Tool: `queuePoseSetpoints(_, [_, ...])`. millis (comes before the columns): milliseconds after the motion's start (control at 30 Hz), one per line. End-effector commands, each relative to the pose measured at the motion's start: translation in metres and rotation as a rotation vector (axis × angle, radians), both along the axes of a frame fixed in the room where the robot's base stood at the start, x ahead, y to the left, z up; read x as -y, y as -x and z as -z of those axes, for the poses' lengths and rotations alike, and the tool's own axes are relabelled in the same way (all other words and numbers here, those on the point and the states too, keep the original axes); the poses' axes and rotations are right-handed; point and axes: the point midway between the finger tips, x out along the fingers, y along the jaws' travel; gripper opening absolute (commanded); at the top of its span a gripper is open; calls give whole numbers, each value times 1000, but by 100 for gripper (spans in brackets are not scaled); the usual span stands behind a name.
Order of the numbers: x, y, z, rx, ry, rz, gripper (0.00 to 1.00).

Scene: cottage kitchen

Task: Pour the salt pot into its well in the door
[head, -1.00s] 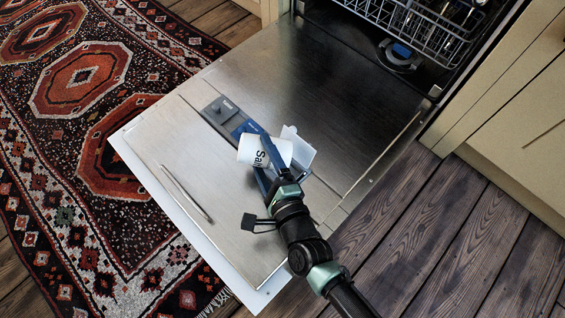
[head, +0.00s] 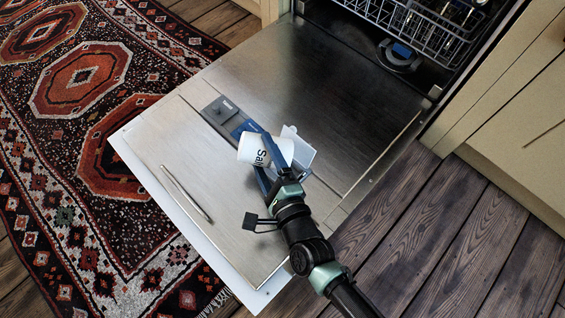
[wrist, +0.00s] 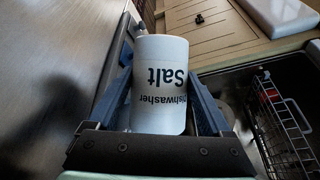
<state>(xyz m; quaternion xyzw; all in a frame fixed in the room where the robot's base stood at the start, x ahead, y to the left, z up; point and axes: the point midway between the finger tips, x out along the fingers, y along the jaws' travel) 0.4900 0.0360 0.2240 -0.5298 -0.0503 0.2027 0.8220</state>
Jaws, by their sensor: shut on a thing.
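The salt pot (head: 252,150) is a white cylinder with dark lettering, tilted far over above the open dishwasher door (head: 190,160). My gripper (head: 268,153) is shut on it, with blue fingers on either side. In the wrist view the pot (wrist: 160,85) sits between the two fingers of my gripper (wrist: 160,75), its dishwasher salt lettering upside down. A white flap (head: 301,152) stands open right beside the pot. The well's opening is hidden behind the pot and fingers, and I cannot see any salt flowing.
A dark grey dispenser unit (head: 220,109) is set in the door, up and left of the pot. A metal handle bar (head: 186,192) lies near the door's outer edge. The dish rack (head: 415,25) is inside the machine. A patterned rug (head: 70,130) covers the floor at left.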

Motion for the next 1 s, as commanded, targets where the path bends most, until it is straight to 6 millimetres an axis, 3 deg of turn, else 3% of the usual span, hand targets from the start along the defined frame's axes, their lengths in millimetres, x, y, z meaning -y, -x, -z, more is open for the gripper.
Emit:
queuePoseSetpoints(533, [0,0,0,1,2,0,23])
queuePoseSetpoints(1000, [-12,4,16,-19,212,-5,23])
